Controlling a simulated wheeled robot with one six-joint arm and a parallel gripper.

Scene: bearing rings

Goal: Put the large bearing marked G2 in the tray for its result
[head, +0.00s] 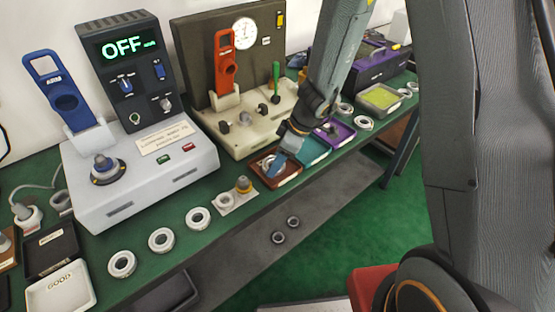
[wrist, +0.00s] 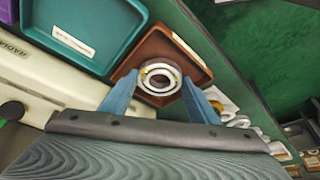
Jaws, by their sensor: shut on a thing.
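A pale bearing ring (wrist: 160,66) is between the two blue fingers of my gripper (wrist: 160,82) in the wrist view, and the fingers are shut on its sides. It is in or just above the brown tray (wrist: 128,62); I cannot tell whether it touches the floor of the tray. No G2 mark is readable on it. In the head view my gripper (head: 276,162) points down into the brown tray (head: 288,179), and the fingers partly hide the ring. A teal tray (head: 313,152) and a purple tray (head: 342,138) stand beside it.
Several bearing rings (head: 161,239) lie along the bench's front edge at left. A white GOOD tray (head: 60,289) and a black tray (head: 50,248) stand at the far left. Grey and cream test devices (head: 150,165) stand behind. The brown tray is close to the bench edge.

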